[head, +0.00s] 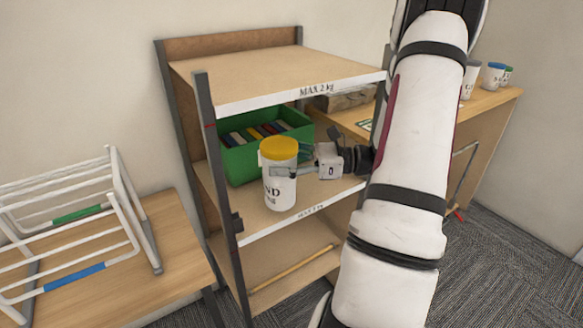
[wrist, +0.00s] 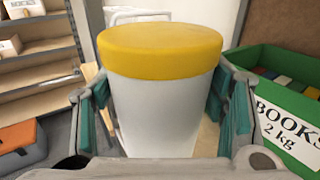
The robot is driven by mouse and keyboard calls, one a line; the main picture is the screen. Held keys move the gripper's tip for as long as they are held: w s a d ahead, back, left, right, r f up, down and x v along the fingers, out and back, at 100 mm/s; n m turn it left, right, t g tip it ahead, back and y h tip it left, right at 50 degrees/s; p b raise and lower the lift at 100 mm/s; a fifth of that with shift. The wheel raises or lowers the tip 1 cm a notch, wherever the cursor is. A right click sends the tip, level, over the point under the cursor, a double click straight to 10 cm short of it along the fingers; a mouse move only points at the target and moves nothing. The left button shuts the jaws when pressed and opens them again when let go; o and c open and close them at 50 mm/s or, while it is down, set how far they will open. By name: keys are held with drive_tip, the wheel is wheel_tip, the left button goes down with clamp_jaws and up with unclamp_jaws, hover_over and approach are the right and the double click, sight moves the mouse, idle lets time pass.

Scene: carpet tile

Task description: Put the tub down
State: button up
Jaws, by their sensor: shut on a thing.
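The tub (head: 279,190) is white with a yellow lid and dark lettering. It is upright at the middle shelf (head: 312,205) of the shelf unit, near its front edge. In the head view I cannot tell whether its base touches the board. My gripper (head: 285,171) reaches in from the right and is shut on the tub. In the wrist view the tub (wrist: 165,100) fills the middle, with the teal-padded fingers (wrist: 165,112) on both sides of it. The tub's base is hidden in that view.
A green box of books (head: 240,163) stands behind the tub on the same shelf; it also shows in the wrist view (wrist: 295,110). The top board (head: 270,72) is overhead. A white rack (head: 75,235) is on the left table. Cups (head: 494,75) stand on the right table.

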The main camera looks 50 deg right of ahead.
drive_tip(key=w+a+f+b, duration=0.1)
drive_tip(key=w+f, duration=0.3)
drive_tip(key=w, duration=0.5)
drive_tip(key=shift+w+a, duration=0.15)
drive_tip(key=shift+a, duration=0.75)
drive_tip(key=shift+f+b, duration=0.2)
drive_tip(key=shift+b, duration=0.1)
drive_tip(key=o, duration=1.9)
drive_tip(key=shift+f, duration=0.15)
drive_tip(key=shift+o, duration=0.2)
drive_tip(key=v, duration=1.2)
drive_tip(key=shift+p, duration=0.4)
